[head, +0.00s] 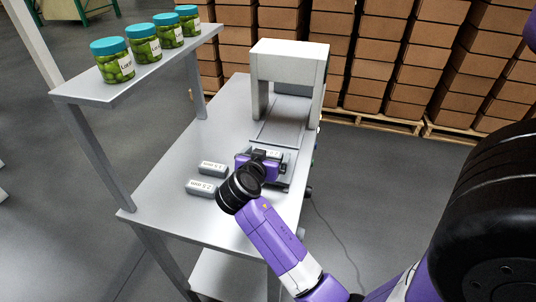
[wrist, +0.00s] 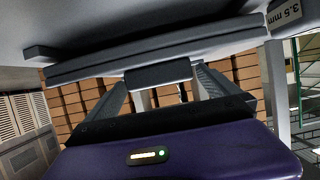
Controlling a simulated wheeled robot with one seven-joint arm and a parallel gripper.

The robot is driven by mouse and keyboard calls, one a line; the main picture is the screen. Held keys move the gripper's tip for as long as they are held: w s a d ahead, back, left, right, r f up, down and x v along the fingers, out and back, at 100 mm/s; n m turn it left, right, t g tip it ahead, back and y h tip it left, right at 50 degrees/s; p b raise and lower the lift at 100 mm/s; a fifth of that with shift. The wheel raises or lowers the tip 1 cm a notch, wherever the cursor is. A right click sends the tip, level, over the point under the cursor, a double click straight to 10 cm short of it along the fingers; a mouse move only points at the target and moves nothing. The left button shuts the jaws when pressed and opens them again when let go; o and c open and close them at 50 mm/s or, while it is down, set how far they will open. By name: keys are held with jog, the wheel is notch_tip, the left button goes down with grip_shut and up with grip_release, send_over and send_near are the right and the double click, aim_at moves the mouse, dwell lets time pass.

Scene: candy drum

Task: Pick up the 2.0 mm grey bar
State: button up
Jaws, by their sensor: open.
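A grey bar with a white label (head: 273,153) sits on the flat tray in front of the arch, partly behind my gripper; its label is too small to read. My gripper (head: 258,156) is open and low over the tray's near end. In the wrist view, which looks upside down, a dark grey block (wrist: 158,75), seemingly that bar's end, shows between the two fingers; I cannot tell whether they touch it. Two other grey bars lie on the table to the left, a farther one (head: 213,169) and a nearer one (head: 201,188). A 3.5 mm label (wrist: 285,13) shows in the wrist view.
A white arch (head: 290,62) stands over the tray strip at the back of the metal table (head: 165,178). A raised shelf (head: 100,87) on the left holds several green candy jars (head: 145,45). Stacked cartons (head: 375,60) stand behind. The table's left part is clear.

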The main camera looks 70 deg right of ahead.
jog(key=shift+d+f, duration=0.25)
jog(key=shift+d, duration=0.35)
jog(key=c, duration=1.5)
